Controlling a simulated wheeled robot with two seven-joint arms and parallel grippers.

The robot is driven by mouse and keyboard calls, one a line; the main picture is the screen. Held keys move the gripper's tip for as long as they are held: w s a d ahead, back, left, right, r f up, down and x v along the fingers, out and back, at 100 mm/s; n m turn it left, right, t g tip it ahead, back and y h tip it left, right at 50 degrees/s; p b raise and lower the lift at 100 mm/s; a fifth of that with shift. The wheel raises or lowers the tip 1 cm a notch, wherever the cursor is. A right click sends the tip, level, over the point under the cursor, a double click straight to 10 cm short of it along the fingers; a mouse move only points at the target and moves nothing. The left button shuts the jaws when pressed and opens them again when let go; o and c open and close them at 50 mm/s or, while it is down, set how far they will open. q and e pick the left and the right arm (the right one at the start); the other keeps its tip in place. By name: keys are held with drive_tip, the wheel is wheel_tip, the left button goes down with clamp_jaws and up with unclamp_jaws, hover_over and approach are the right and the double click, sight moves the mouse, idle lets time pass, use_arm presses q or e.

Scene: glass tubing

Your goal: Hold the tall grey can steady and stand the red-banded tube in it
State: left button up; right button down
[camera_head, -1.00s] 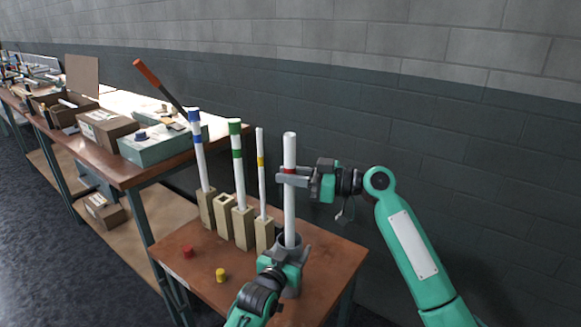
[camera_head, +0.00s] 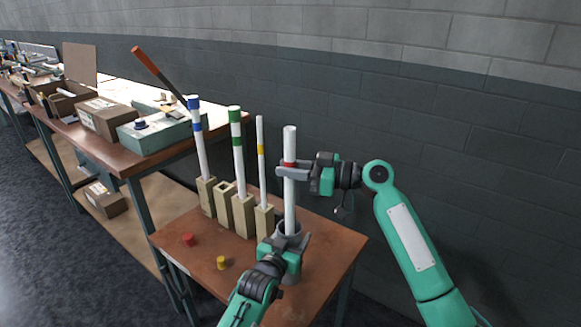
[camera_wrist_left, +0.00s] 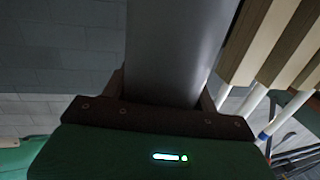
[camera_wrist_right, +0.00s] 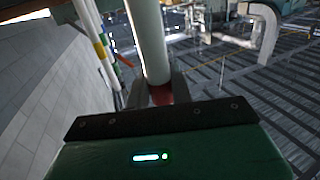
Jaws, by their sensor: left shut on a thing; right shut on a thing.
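The tall grey can (camera_head: 292,230) stands on the small brown table, partly hidden behind my left gripper (camera_head: 285,246). My left gripper is shut on the can, which fills the jaws in the left wrist view (camera_wrist_left: 175,50). The white red-banded tube (camera_head: 290,205) stands upright with its lower end inside the can's mouth; how deep it reaches is hidden. My right gripper (camera_head: 290,170) is shut on the tube at its red band (camera_head: 289,162), high above the can. The right wrist view shows the tube (camera_wrist_right: 150,45) and the red band (camera_wrist_right: 161,95) between the jaws.
Wooden block holders stand left of the can, with blue-banded (camera_head: 199,140), green-banded (camera_head: 237,150) and yellow-banded (camera_head: 261,160) tubes; one holder (camera_head: 224,200) is empty. A red cap (camera_head: 189,240) and a yellow cap (camera_head: 221,263) lie at the table's front left. A cluttered bench (camera_head: 130,165) is further left.

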drive_tip(key=shift+f, duration=0.65)
drive_tip(key=c, duration=1.1)
unclamp_jaws()
drive_tip(key=shift+c, duration=0.2)
drive_tip(key=shift+d, duration=0.1)
drive_tip(key=v, duration=1.1)
drive_tip(key=shift+s+d, duration=0.15)
drive_tip(key=shift+d, duration=0.2)
use_arm(q)
drive_tip(key=o, duration=1.2)
drive_tip(key=shift+c, duration=0.2)
